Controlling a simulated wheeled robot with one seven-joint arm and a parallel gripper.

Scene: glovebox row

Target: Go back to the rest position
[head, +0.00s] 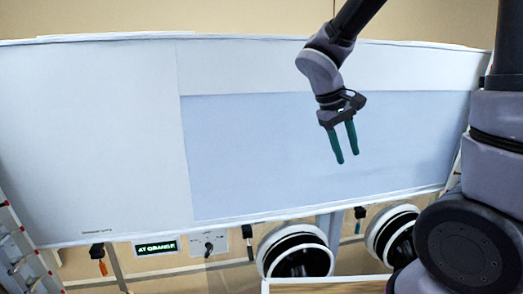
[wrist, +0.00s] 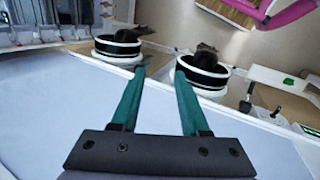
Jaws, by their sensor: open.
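My gripper (head: 347,143) has two green fingers and hangs from my arm in front of the large pale panel of the glovebox. The fingers are apart and nothing is between them. In the wrist view my gripper (wrist: 158,70) also shows open and empty, with the two fingers spread over the pale blue surface (wrist: 50,120). The fingertips appear near the surface's edge in that view. Whether they touch anything cannot be told.
Two round white-rimmed ports (head: 295,250) and (head: 392,232) sit below the panel (head: 100,130). A green-lit display reading "AT GRANGE" (head: 157,247) and a switch plate (head: 209,243) are at lower left. A ladder-like frame (head: 22,255) stands at the left edge. A pink bar (wrist: 285,12) shows at upper right.

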